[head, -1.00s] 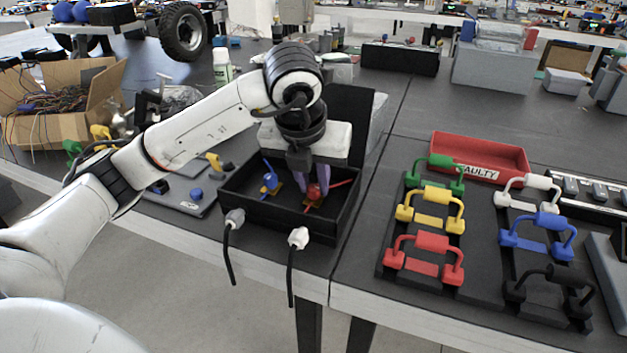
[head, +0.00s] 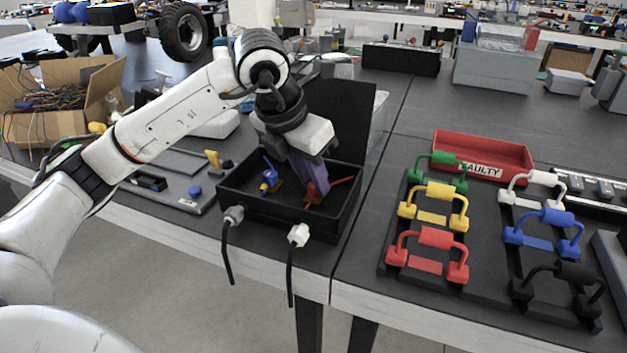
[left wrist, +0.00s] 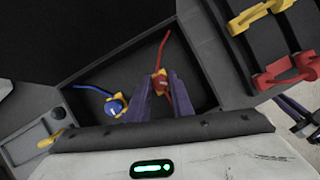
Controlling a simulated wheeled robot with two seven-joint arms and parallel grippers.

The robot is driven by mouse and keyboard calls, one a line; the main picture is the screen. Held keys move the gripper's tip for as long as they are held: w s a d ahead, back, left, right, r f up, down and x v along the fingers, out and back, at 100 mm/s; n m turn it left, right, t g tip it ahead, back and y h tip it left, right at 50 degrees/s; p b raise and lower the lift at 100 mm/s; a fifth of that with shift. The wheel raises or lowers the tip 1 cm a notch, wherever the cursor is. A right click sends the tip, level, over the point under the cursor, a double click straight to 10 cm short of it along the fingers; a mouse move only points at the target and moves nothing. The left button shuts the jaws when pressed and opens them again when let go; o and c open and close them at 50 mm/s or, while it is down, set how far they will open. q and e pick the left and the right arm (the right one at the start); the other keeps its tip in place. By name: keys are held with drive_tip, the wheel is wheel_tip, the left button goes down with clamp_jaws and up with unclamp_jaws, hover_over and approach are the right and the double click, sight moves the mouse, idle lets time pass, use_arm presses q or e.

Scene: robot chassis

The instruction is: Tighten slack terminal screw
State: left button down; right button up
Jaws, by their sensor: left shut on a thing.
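A black open box (head: 340,218) stands at the table's front edge with its lid up at the back. Inside it are two terminal screws with knobs, a blue one (head: 268,182) on the left and a red one (head: 313,192) on the right, each with a wire of its own colour. My left gripper (head: 316,190) reaches down into the box, tilted, with its purple fingers shut on the red knob. In the left wrist view the red knob (left wrist: 160,80) sits between the fingertips, and the blue knob (left wrist: 114,106) stands apart to the left. My right gripper is out of view.
A rack (head: 392,272) of coloured handled plugs and a red bin marked FAULTY (head: 515,152) stand to the right. A cardboard box (head: 50,125) of wires and a grey tray (head: 210,205) lie to the left. Two cable ends (head: 298,236) stick out of the box front.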

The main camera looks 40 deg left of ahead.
use_arm(q)
drive_tip(key=m+h, duration=0.1)
drive_tip(key=m, duration=0.1)
drive_tip(key=shift+a+m, duration=0.1)
drive_tip(key=shift+m, duration=0.3)
drive_tip(key=m+h, duration=0.1)
drive_tip(key=m, duration=0.1)
drive_tip(key=shift+w+r+m+g+p, duration=0.1)
drive_tip(key=shift+m+g+p, duration=0.2)
drive_tip(key=shift+m+p, duration=0.1)
drive_tip(key=m+g+h+p, duration=0.1)
drive_tip(key=m, duration=0.2)
drive_tip(key=shift+a, duration=0.1)
drive_tip(key=shift+w+m+g+p, duration=0.1)
drive_tip(key=shift+m+g+p, duration=0.2)
drive_tip(key=shift+m+p, duration=0.65)
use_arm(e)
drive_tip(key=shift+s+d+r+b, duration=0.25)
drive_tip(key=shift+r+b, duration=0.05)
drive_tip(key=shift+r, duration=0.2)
use_arm(q)
drive_tip(key=shift+m, duration=0.35)
drive_tip(key=c, duration=1.6)
unclamp_jaws()
drive_tip(key=shift+c, duration=0.2)
drive_tip(key=shift+o, duration=0.4)
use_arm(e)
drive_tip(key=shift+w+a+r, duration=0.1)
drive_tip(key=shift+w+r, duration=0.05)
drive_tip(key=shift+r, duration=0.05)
